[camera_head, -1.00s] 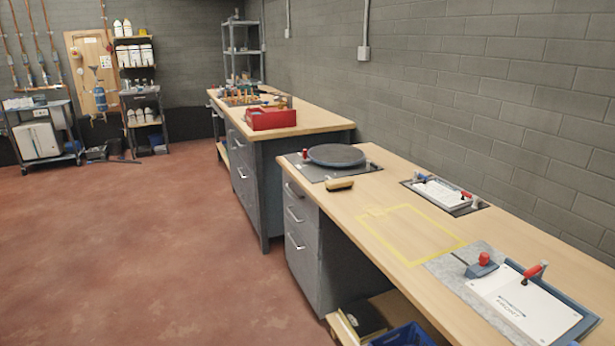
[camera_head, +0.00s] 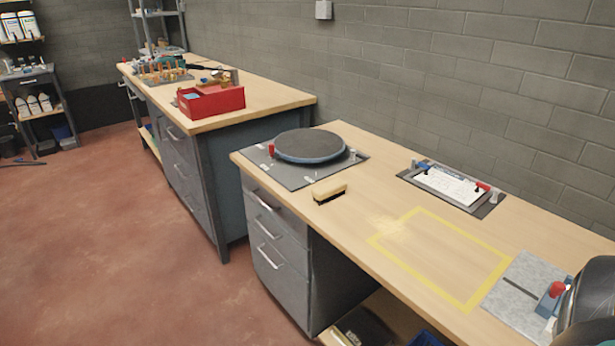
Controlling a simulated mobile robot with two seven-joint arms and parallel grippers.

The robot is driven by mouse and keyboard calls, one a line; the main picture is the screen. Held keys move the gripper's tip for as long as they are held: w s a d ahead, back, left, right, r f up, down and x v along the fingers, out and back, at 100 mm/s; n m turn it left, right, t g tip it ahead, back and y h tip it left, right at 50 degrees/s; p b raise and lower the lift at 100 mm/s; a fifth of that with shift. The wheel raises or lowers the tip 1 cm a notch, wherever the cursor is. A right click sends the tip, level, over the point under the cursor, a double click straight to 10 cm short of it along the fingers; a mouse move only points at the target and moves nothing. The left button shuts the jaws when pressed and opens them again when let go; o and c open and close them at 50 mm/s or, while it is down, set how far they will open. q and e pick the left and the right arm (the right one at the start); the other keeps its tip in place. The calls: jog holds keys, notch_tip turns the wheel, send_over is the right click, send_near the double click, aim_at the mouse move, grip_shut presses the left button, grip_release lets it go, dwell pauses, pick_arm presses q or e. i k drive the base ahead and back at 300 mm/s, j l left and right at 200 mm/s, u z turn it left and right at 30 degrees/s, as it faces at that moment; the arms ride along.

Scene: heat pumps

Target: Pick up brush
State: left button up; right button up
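The brush (camera_head: 329,191) lies on the wooden workbench (camera_head: 362,225), near its front edge. It has a yellowish wooden back and dark bristles. It sits just in front of a grey mat with a round dark turntable (camera_head: 309,146). Neither gripper shows in the head view. A dark, rounded part at the lower right edge may be part of my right arm, but no fingers are visible there.
A yellow taped rectangle (camera_head: 443,257) marks a bare stretch of bench. Behind it is a clipboard-like fixture (camera_head: 450,186). A grey plate (camera_head: 528,289) with a red-knobbed clamp lies at right. A second bench with a red toolbox (camera_head: 211,101) stands further back.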

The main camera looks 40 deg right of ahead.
aim_at(332, 190)
jog(key=i, duration=1.4)
jog(key=i+z, duration=0.2)
jog(key=i, duration=0.4)
jog(key=i+j+z, duration=0.15)
jog(key=i, duration=0.4)
jog(key=j+z, duration=0.1)
jog(key=z, duration=1.45)
